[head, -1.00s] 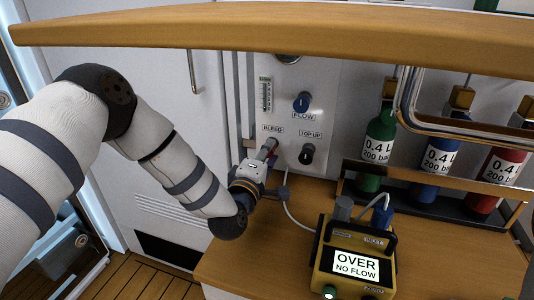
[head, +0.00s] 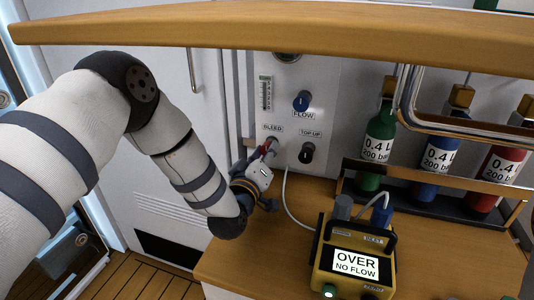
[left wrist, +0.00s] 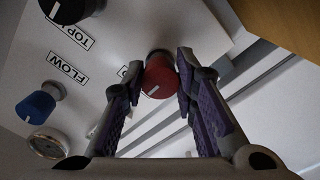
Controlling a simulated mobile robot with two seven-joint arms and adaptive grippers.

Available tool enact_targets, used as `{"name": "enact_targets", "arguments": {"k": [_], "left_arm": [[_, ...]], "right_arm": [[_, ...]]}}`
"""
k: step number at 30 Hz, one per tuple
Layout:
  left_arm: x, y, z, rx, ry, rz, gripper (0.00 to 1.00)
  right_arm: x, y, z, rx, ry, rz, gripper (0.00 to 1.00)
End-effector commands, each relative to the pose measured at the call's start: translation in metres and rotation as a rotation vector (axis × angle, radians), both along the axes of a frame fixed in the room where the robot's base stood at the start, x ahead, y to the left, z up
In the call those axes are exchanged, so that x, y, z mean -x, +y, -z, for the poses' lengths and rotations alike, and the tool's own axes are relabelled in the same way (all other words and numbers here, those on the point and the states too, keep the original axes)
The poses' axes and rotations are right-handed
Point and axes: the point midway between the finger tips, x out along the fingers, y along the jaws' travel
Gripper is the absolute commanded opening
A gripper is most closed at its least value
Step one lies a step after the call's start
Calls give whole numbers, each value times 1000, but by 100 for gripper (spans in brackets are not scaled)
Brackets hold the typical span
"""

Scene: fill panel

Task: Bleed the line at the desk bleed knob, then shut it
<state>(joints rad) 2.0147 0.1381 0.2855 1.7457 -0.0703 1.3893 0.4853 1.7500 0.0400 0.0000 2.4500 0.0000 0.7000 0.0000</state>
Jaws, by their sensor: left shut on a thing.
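The bleed knob (head: 272,142) is on the white panel (head: 325,118) under the BLEED label. In the left wrist view it is a red knob (left wrist: 160,77) with a white mark, between my two fingers. My left gripper (head: 264,152) is shut on it, reaching up to the panel from the lower left. The gripper hides part of the knob in the head view. The yellow meter (head: 352,262) on the desk reads "OVER NO FLOW". My right gripper is not in view.
A blue FLOW knob (head: 302,102) and a black TOP UP knob (head: 306,153) are to the right of the bleed knob. A wooden shelf (head: 300,32) overhangs above. Green, blue and red bottles stand in a rack at right. A pale hose (head: 288,200) runs to the desk (head: 225,270).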

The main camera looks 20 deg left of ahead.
Motion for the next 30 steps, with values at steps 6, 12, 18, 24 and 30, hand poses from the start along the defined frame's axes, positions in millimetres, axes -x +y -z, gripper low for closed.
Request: {"name": "enact_targets", "arguments": {"k": [6, 12, 18, 24, 30], "left_arm": [[0, 1, -1, -22, -4, -3, 0], [0, 1, -1, -23, -5, -3, 0], [0, 1, -2, -23, -5, -3, 40], [0, 1, -1, -21, -4, -1, 47], [6, 1, 0, -21, -1, 0, 47]], "right_arm": [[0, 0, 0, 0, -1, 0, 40], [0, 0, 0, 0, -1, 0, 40], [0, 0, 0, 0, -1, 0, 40], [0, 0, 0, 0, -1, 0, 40], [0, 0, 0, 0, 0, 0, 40]]}}
